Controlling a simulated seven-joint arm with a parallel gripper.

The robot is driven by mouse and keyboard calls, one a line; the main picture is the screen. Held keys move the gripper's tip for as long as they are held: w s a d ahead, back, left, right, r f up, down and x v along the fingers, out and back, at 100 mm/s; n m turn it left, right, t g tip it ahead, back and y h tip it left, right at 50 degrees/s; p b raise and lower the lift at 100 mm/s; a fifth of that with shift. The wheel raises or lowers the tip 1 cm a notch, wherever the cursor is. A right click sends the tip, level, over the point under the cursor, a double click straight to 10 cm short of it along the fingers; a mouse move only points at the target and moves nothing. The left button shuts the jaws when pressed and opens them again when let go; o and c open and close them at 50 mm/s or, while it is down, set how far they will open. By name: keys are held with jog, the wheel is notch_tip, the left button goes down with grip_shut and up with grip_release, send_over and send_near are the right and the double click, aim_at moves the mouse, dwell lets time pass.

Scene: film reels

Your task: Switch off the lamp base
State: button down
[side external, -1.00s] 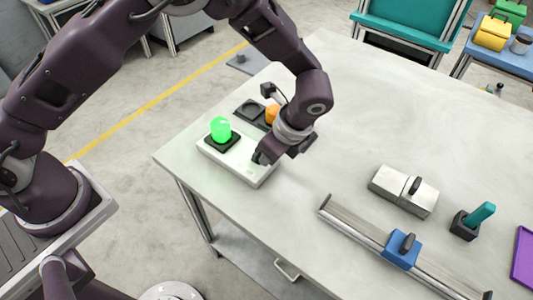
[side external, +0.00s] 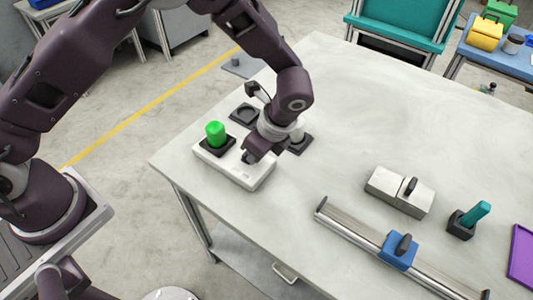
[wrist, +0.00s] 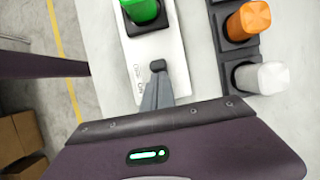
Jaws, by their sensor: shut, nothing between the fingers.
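The lamp base (side external: 232,172) is a long white box near the table's left corner. My gripper (side external: 249,157) is shut and empty, low over the other end of the base. In the wrist view, the closed fingers (wrist: 157,85) point at a small black switch (wrist: 158,66) on the base (wrist: 168,42), touching or almost touching it. The fingers hide part of the labels beside the switch.
A black holder (wrist: 231,58) with an orange lamp (wrist: 248,20) and a whitish lamp (wrist: 262,77) stands beside the base. A rail with a blue slider (side external: 399,251), a grey block (side external: 400,191) and a teal-handled item (side external: 475,215) lie to the right. The table's middle is clear.

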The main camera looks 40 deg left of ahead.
jog(key=d, duration=0.2)
jog(key=d+r, duration=0.1)
jog(key=d, duration=0.1)
jog(key=shift+d+r, duration=0.15)
jog(key=shift+d, duration=0.15)
jog(key=v, duration=0.8)
jog(key=shift+r, duration=0.3)
